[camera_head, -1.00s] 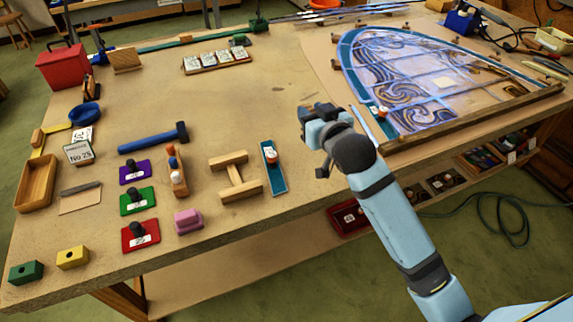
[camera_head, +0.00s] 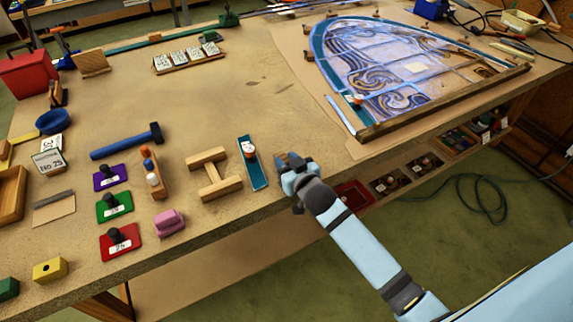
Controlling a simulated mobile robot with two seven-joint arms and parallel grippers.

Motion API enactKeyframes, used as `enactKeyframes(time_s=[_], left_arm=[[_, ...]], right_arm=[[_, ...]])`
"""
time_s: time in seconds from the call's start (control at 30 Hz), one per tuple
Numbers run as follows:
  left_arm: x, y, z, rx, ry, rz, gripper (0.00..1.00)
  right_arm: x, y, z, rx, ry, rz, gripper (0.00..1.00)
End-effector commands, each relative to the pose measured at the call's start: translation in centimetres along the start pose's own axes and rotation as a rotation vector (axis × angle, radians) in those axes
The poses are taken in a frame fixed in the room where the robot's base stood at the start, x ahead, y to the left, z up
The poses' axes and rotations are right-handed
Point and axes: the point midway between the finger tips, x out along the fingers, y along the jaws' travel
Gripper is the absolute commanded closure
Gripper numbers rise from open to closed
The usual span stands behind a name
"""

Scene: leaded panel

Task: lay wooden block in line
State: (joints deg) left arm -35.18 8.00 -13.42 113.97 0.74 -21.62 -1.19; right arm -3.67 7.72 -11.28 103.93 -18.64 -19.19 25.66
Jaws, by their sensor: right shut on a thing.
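My right gripper (camera_head: 290,170) is at the bench's front edge, just right of a blue strip (camera_head: 252,165) with a round white-and-orange knob on it. The gripper is shut on a small brown thing (camera_head: 282,158), which looks like a wooden block; the hand hides most of it. A yellow block (camera_head: 50,270) with a hole and a green block (camera_head: 8,289) sit at the front left corner. An H-shaped wooden piece (camera_head: 213,174) lies left of the blue strip. My left gripper is not in view.
The leaded panel (camera_head: 385,65) lies at the back right within a wooden frame edge (camera_head: 440,105). Purple, green and red knobbed plates (camera_head: 118,242), a pink block (camera_head: 169,223) and a blue hammer (camera_head: 127,141) lie left. The bench middle (camera_head: 250,95) is largely clear.

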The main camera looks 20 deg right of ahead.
Motion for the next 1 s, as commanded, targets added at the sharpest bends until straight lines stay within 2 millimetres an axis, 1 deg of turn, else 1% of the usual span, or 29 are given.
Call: enactKeyframes(time_s=[0.03,0.1,0.33,0.47,0.5,0.57,0.6,0.83,0.93,1.0], left_arm=[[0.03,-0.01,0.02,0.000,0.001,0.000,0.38],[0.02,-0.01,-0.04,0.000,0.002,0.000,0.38],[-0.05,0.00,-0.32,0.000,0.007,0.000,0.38],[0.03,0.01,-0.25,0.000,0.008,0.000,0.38],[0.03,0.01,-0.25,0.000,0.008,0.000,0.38],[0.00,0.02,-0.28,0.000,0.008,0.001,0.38],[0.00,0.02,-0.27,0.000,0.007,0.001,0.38],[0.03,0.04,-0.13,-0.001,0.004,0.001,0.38],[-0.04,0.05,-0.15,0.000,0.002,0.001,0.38],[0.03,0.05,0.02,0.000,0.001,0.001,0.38]], right_arm=[[0.07,0.00,0.63,0.001,-0.001,0.000,0.91],[0.13,0.01,1.04,-0.001,-0.001,0.000,0.91],[0.13,0.00,1.04,-0.001,0.001,-0.001,0.91],[0.18,-0.01,1.37,0.000,0.000,-0.001,0.91],[0.19,-0.01,1.40,0.000,0.001,-0.001,0.67],[0.18,-0.01,1.33,-0.001,0.001,-0.001,0.53],[0.18,-0.01,1.33,-0.001,0.000,-0.001,0.44],[0.18,-0.01,1.32,-0.001,0.000,-0.001,0.44],[0.13,0.00,0.93,-0.002,0.001,-0.001,0.44],[-0.49,-0.02,1.12,-0.001,-0.001,-0.001,0.44]])
